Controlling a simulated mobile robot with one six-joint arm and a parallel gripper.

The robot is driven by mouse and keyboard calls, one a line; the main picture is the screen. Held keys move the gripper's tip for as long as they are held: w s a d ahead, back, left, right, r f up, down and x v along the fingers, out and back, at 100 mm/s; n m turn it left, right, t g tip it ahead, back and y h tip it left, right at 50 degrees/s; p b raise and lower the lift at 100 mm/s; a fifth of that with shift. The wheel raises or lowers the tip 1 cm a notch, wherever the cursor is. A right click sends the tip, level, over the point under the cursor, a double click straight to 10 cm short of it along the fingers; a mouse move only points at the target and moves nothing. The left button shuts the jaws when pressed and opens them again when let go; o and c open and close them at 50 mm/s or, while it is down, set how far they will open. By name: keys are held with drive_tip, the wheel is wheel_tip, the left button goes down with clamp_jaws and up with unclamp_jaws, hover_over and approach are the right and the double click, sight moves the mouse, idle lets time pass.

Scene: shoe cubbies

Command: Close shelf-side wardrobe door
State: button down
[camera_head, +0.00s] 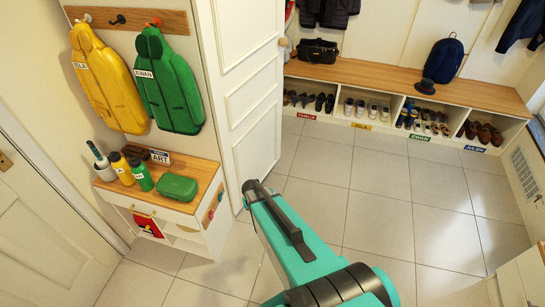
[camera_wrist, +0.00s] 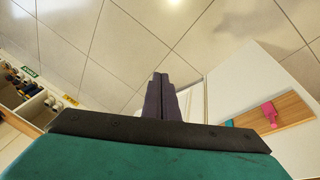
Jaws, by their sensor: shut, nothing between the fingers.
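The white panelled wardrobe door (camera_head: 250,75) stands upright in the middle of the head view, swung out from the wall, with a round knob (camera_head: 284,42) near its far edge. My gripper (camera_head: 249,186) is shut and empty. In the head view it overlaps the floor close to the door's lower part; I cannot tell whether it touches the door. In the wrist view my gripper (camera_wrist: 159,78) shows as two dark fingers pressed together, with floor tiles beyond. A pale upright strip (camera_wrist: 192,101) beside the fingers may be the door; most of the door is outside that view.
A small white shelf unit (camera_head: 175,228) with bottles and a green box (camera_head: 178,188) stands left of the door. A shoe bench (camera_head: 400,82) lines the back wall. The tiled floor (camera_head: 375,190) right of the door is clear.

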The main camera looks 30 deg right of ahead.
drive_tip(key=s+a+f+n+g+y+b, duration=0.1)
drive_tip(key=s+a+g, duration=0.1)
drive_tip(key=s+a, duration=0.3)
drive_tip(key=s+a+f+n+g+y, duration=0.1)
drive_tip(key=s+a, duration=0.5)
drive_tip(key=s, duration=0.8)
drive_tip(key=s+a+f+n+g+y+b, duration=0.1)
drive_tip(key=s+a+g, duration=0.3)
drive_tip(key=s, duration=0.5)
drive_tip(key=shift+s+a+f+n+b, duration=0.3)
drive_tip(key=shift+a+f+n, duration=0.1)
drive_tip(key=shift+a+f, duration=0.35)
drive_tip(key=shift+a+r, duration=0.1)
drive_tip(key=shift+a, duration=0.15)
